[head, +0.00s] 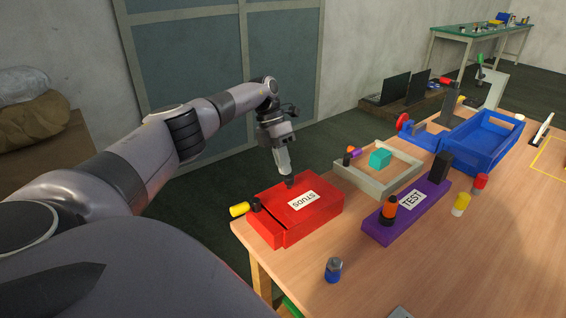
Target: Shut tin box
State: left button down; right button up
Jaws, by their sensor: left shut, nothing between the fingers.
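A red box (313,213) with a white "STUDS" label stands at the left end of the wooden table; I take it for the tin box. Its red top looks down over the box, but I cannot tell whether it is fully shut; a step shows at its front left corner. My left gripper (290,183) points down at the far edge of the top, shut and empty. Its tip looks at or just above the red surface; contact is unclear. My right gripper is not in view.
A yellow cylinder (239,209) with a black part sits at the box's left side. A blue-based bottle (333,270) stands in front. The table's front middle is clear.

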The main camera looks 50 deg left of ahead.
pick_arm(q)
jog(key=shift+s+a+f, duration=0.15)
jog(key=shift+f, duration=0.35)
jog(key=v, duration=0.8)
jog(key=shift+d, duration=0.3)
